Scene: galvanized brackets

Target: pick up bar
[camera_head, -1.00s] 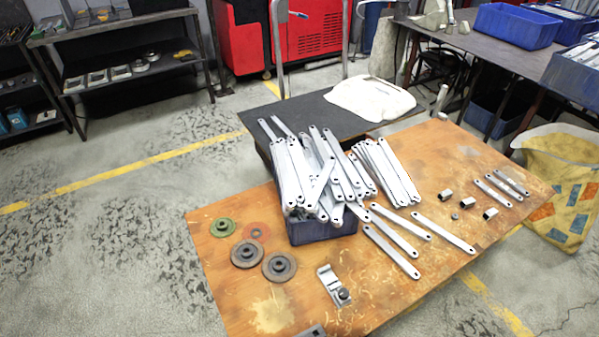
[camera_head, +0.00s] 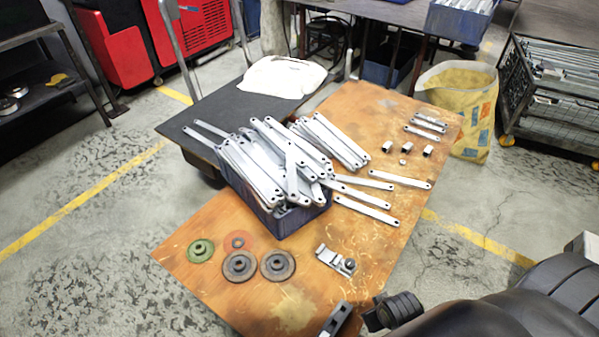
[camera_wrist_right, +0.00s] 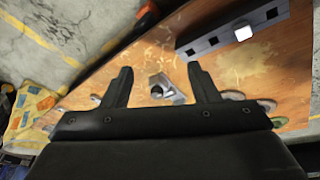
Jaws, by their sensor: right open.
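Several flat metal bars with holes near their ends (camera_head: 275,160) lie piled in and over a blue bin (camera_head: 292,222) on the wooden table. Loose bars lie right of the bin: one long bar (camera_head: 400,180), another nearer (camera_head: 366,209), and shorter ones (camera_head: 427,123) at the far right. My right gripper (camera_wrist_right: 160,78) is open and empty in its wrist view. A small metal clamp-like fitting (camera_wrist_right: 168,90) shows beyond and between its fingers; no bar is between them. My right arm enters the head view at lower right. My left gripper is not in view.
Dark discs (camera_head: 277,265), a green disc (camera_head: 200,250) and the metal fitting (camera_head: 336,261) lie on the near table. A slotted grey piece (camera_head: 337,319) is at its near edge. A patterned bag (camera_head: 462,110) stands beyond the right edge.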

